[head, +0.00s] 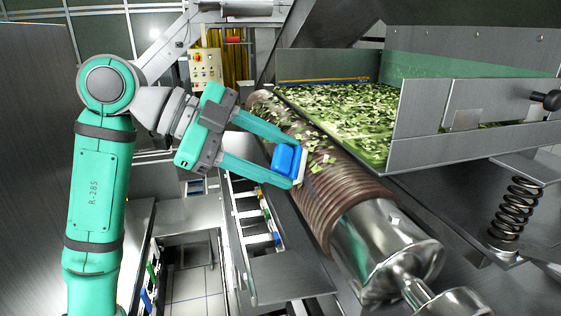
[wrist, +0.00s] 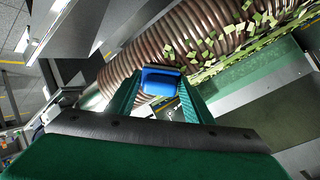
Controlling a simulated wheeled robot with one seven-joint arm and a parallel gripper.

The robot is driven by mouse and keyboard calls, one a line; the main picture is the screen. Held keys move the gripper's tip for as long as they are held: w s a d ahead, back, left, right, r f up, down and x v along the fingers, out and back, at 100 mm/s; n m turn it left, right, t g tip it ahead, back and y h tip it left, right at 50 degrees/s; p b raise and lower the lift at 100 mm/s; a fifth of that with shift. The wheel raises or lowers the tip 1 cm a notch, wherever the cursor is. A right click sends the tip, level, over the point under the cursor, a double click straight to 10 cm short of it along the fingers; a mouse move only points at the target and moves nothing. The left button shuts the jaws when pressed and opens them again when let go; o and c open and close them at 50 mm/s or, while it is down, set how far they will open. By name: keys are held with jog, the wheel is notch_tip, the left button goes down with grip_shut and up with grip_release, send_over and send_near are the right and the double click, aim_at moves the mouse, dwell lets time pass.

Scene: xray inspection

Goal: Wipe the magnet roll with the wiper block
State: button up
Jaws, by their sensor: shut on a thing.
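The magnet roll (head: 345,205) is a ribbed brown cylinder with a shiny metal end, lying diagonally in the head view. Green flakes cling to its upper far part. It also crosses the wrist view (wrist: 130,62). My gripper (head: 290,166) is shut on the wiper block (head: 285,158), which is blue with a white face. The white face is at the left side of the roll, close to its surface; I cannot tell whether it touches. In the wrist view the blue block (wrist: 159,82) sits between the fingertips, in front of the ribs.
A metal tray (head: 395,135) full of green flakes stands above and right of the roll. A coiled spring (head: 514,215) is at the right. A control box with buttons (head: 205,68) is at the back. A metal chute (head: 290,275) lies below the roll.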

aim_at(326, 201)
jog(key=shift+w, duration=0.2)
jog(key=shift+s+d+f, duration=0.1)
jog(key=shift+s+d, duration=0.15)
jog(key=shift+s, duration=0.05)
jog(key=shift+c, duration=0.9)
jog(key=shift+s+d, duration=0.15)
jog(key=shift+s, duration=0.75)
jog(key=shift+s+d, duration=0.15)
jog(key=shift+s, duration=0.7)
jog(key=shift+s+d, duration=0.35)
jog(key=shift+s, duration=0.5)
jog(key=shift+s+d, duration=0.35)
jog(key=shift+s, duration=0.5)
jog(key=shift+s+d, duration=0.45)
jog(key=shift+s, duration=0.25)
jog(key=shift+s+d, duration=0.15)
jog(key=shift+s, duration=0.15)
jog(key=shift+c, duration=1)
jog(key=shift+s, duration=0.8)
